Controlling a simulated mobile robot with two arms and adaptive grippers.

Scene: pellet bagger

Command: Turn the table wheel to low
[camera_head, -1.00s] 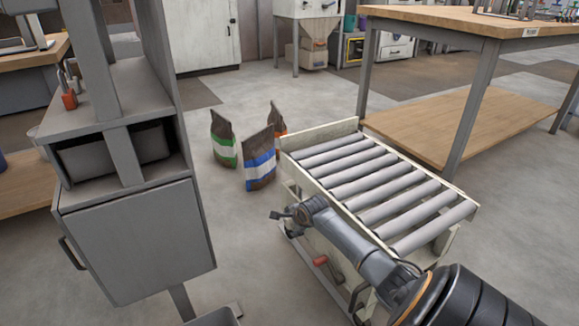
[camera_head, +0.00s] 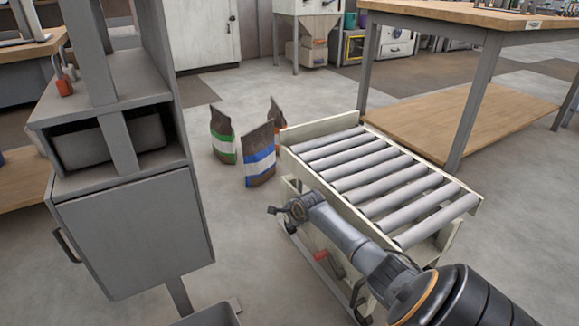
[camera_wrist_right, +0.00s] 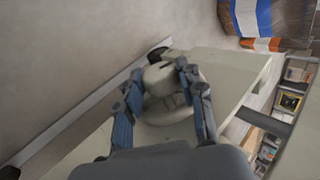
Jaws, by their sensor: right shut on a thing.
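The roller table (camera_head: 312,240) stands at the middle right, a cream frame with several grey rollers on top. My right gripper (camera_head: 290,209) is at the table's near left side. In the right wrist view, its two blue-grey fingers (camera_wrist_right: 158,88) are closed around the pale table wheel (camera_wrist_right: 161,80), one on each side. A dark knob (camera_wrist_right: 158,53) shows beyond the wheel. The fingers partly hide the wheel, and I cannot read any height marking. My left gripper is not in view.
A red-handled lever (camera_head: 331,264) is low on the table's side, below my right arm. A grey cabinet (camera_head: 135,238) stands at the left. A wooden workbench (camera_head: 465,24) is at the back right. Open floor lies between cabinet and table.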

